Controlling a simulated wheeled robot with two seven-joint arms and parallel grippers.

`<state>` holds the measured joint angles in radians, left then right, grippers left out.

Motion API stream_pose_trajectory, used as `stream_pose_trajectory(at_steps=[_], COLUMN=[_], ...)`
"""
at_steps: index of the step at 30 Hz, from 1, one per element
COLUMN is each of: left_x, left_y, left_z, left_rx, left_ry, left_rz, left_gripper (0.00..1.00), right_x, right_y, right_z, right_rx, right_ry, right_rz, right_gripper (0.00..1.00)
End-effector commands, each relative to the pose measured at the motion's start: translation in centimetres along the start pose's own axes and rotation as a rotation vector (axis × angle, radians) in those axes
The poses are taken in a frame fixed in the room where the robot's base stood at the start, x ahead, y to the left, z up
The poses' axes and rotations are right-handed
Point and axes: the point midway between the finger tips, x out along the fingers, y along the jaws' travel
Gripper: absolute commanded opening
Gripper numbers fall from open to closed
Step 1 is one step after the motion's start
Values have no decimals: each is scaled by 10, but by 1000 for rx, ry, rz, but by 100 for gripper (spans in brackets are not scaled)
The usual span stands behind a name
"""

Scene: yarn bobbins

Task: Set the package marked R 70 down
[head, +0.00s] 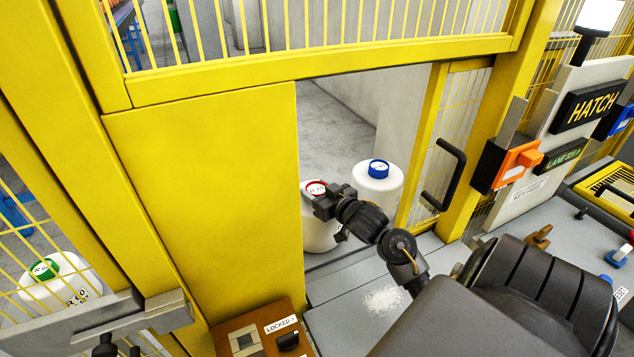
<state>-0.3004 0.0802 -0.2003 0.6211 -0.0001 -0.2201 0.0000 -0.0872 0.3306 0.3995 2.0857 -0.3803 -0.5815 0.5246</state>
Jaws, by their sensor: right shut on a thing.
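The package with the red-ringed cap (316,187), a white bobbin whose top label seems to read R 70, stands upright in the hatch opening. My right gripper (325,205) reaches in from the lower right and is shut on it near the top. The gripper and wrist hide part of its right side. I cannot tell whether its base touches the grey surface under it. A second white package with a blue cap (378,185) stands just behind it to the right.
A yellow panel (210,210) bounds the opening on the left, and an open yellow mesh door with a black handle (451,175) on the right. A green-capped package (60,285) stands behind the left fence. The HATCH sign (592,106) hangs at right. Grey floor lies behind.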

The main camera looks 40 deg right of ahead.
Motion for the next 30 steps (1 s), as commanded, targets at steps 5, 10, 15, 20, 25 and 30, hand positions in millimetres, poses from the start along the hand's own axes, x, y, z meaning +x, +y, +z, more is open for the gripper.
stream_pose_trajectory(at_steps=[5, 10, 15, 20, 25, 30], left_x=[0, 0, 1, 1, 0, 4], left_y=[0, 0, 0, 0, 0, 0], left_z=[-1, -1, -1, 0, 0, 0], left_rx=[0, 0, 0, -1, -1, -1], left_ry=[1, 1, 1, 0, 0, 0], left_rz=[0, 0, 0, 0, 0, 0], left_gripper=[77, 77, 77, 77, 77, 77], right_x=[0, 0, 0, 0, 0, -12], right_y=[0, 0, 0, 0, 0, 1], right_z=[-3, -1, 3, 3, 2, 3], right_rx=[-1, -1, 0, 0, 0, -2], right_ry=[9, 9, 0, 0, 0, 0], right_rz=[1, 1, 0, 0, 0, 1], right_gripper=[0, 0, 69, 77, 77, 77])
